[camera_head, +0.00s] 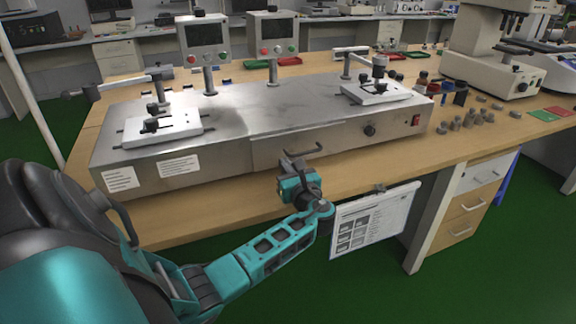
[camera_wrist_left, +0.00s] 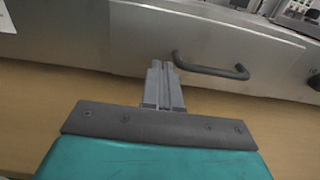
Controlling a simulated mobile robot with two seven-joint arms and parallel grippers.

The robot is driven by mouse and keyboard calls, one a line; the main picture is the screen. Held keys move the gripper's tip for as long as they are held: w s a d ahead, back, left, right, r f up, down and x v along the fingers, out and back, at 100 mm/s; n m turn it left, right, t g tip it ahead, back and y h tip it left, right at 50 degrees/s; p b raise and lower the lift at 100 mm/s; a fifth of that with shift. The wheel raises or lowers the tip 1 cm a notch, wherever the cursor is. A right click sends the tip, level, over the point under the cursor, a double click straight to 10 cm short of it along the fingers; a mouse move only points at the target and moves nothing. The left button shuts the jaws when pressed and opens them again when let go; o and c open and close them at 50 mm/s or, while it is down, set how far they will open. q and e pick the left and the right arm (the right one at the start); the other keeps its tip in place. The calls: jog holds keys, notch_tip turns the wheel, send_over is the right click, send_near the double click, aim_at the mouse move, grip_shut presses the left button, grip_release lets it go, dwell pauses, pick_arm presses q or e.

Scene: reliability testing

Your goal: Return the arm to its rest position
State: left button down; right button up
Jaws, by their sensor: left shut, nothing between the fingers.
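My left arm, teal and grey, reaches from the lower left of the head view to the front of the metal test machine (camera_head: 225,125). My left gripper (camera_head: 291,162) is at the machine's front, close to the dark drawer handle (camera_head: 304,153). In the left wrist view its grey fingers (camera_wrist_left: 163,75) are together and empty. The handle (camera_wrist_left: 212,69) is just right of the fingertips there, on the drawer front (camera_wrist_left: 250,50). The drawer looks closed. My right gripper is not in view.
The machine stands on a wooden bench (camera_head: 215,217). A white document sheet (camera_head: 375,218) hangs at the bench's front edge, right of my arm. Small metal parts (camera_head: 470,120) and a microscope-like device (camera_head: 490,60) stand to the right. Open green floor lies in front.

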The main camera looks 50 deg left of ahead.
pick_arm(q)
jog(key=p+v, duration=0.1)
jog(key=v, duration=0.9)
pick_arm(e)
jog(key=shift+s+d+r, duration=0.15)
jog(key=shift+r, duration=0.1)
pick_arm(q)
jog(key=shift+f, duration=0.1)
